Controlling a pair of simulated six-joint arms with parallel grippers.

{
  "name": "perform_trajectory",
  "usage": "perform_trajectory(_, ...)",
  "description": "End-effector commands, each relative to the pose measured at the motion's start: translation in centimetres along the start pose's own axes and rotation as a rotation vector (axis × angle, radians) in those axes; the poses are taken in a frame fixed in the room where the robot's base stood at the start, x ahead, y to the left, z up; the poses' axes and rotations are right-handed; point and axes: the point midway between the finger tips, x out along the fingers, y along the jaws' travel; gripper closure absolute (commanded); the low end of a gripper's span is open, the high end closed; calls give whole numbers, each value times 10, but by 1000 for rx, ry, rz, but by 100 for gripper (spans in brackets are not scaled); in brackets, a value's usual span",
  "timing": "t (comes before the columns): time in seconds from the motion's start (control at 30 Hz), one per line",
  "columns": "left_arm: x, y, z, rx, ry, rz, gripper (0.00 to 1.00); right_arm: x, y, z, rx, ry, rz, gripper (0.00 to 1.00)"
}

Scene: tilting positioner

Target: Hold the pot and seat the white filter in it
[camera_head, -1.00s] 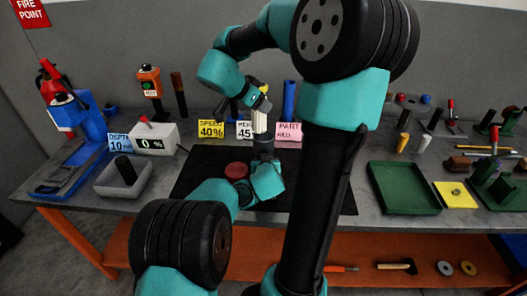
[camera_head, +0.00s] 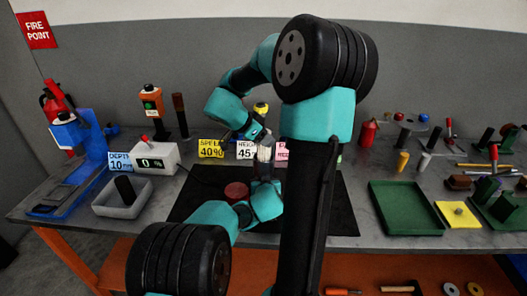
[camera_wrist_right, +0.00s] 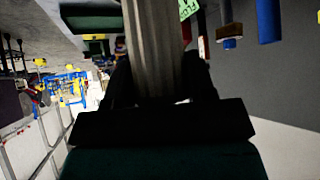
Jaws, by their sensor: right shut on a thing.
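The white filter (camera_head: 264,153) is upright above the black mat, in front of the cards. My right gripper (camera_head: 263,138) reaches down from the upper left and is shut on it. In the right wrist view a pale ribbed cylinder, the filter (camera_wrist_right: 155,50), stands between the dark fingers. My left gripper (camera_head: 264,180) is below the filter, its wrist low over the mat. Its fingers are small and dark, and I cannot tell whether they are shut. I cannot make out the pot clearly; the dark area under the filter hides it. A red round piece (camera_head: 236,191) is just left of my left gripper.
The black mat (camera_head: 335,215) lies on the grey bench. A grey bin (camera_head: 122,197) and a display box (camera_head: 157,158) stand at left. A green tray (camera_head: 405,208) and a yellow pad (camera_head: 457,215) lie at right. My right arm hides the mat's middle right.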

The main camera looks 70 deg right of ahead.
Motion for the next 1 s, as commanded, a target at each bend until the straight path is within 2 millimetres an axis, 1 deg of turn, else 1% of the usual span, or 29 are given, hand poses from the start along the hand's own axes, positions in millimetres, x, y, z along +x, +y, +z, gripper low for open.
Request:
perform_trajectory(0.1,0,0,0,0,1,0,98,6,0,6,-1,1,-1,75)
perform_trajectory(0.43,0,0,0,0,1,0,98,8,0,8,0,1,-1,75)
perform_trajectory(0.73,0,0,0,0,1,0,98,31,0,31,-1,1,1,75)
perform_trajectory(1.0,0,0,0,0,1,0,98,33,0,32,1,1,-1,75)
